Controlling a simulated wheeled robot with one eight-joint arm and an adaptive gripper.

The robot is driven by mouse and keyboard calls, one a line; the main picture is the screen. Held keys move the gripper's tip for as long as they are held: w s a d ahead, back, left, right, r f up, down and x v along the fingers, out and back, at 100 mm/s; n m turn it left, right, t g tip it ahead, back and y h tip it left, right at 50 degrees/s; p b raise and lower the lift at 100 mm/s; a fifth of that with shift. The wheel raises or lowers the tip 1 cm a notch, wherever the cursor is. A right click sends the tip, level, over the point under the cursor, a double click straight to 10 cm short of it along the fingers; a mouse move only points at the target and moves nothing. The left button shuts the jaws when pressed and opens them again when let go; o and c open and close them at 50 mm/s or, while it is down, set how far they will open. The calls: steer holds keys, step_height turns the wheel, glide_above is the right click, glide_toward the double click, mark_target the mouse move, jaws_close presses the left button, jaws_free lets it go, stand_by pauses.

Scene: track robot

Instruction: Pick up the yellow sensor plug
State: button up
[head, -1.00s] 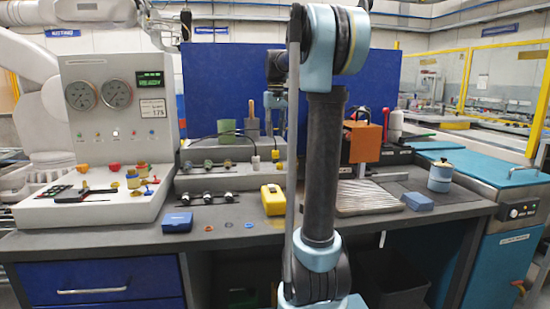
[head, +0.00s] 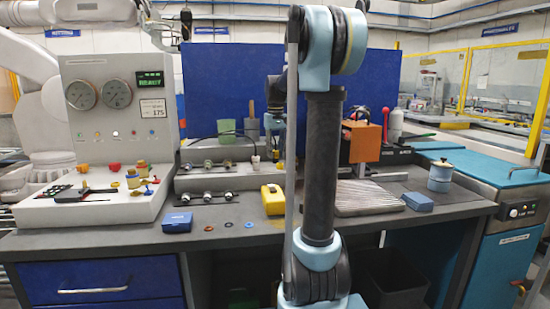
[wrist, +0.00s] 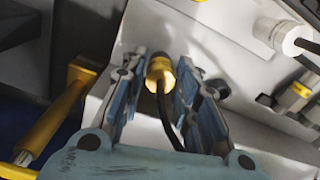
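The yellow sensor plug (wrist: 160,72) stands between my gripper's fingers in the wrist view, with a black cable running from it towards the palm. My gripper (wrist: 160,78) is open around the plug. Narrow gaps seem to show on both sides, and I see no clear contact. In the head view my gripper (head: 274,148) is low over the back of the bench, partly hidden behind my arm. The plug cannot be made out clearly there.
A white plug (wrist: 283,35) with a black cable stands to the right, and it also shows in the head view (head: 255,160). Metal fittings (head: 207,196) lie on racks to the left. A yellow case (head: 273,199) and blue box (head: 177,222) sit in front.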

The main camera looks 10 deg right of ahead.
steer(key=shift+c, duration=0.3)
jaws_close()
